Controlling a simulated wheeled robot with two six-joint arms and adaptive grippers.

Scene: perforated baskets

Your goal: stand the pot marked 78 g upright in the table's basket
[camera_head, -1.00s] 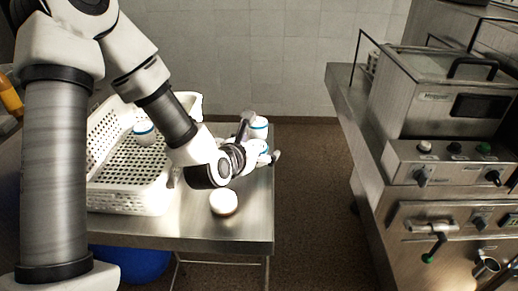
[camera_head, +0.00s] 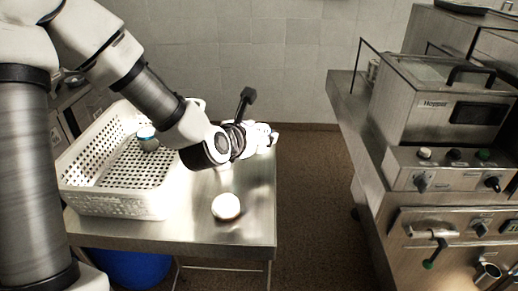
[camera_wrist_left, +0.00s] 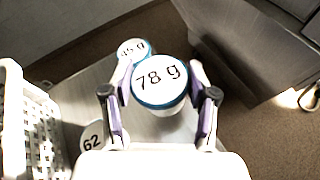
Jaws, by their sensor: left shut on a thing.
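The pot marked 78 g (camera_wrist_left: 160,82) has a white lid with a blue rim and sits between the fingers of my left gripper (camera_wrist_left: 161,90) in the left wrist view. The gripper is shut on it; the lid faces the camera. In the head view my left gripper (camera_head: 260,138) is over the table's back right corner, in bright glare that hides the held pot's outline. The white perforated basket (camera_head: 118,205) stands on the table's left, apart from the gripper; its wall also shows in the left wrist view (camera_wrist_left: 38,135). My right gripper is not in view.
A blue-rimmed pot (camera_head: 147,138) is inside the basket. A pot marked 45 g (camera_wrist_left: 133,48) is close beside the held one. A pot marked 62 (camera_wrist_left: 92,137) is nearer the basket. A white-topped pot (camera_head: 226,207) stands on the steel table (camera_head: 245,230), with bare surface around it.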

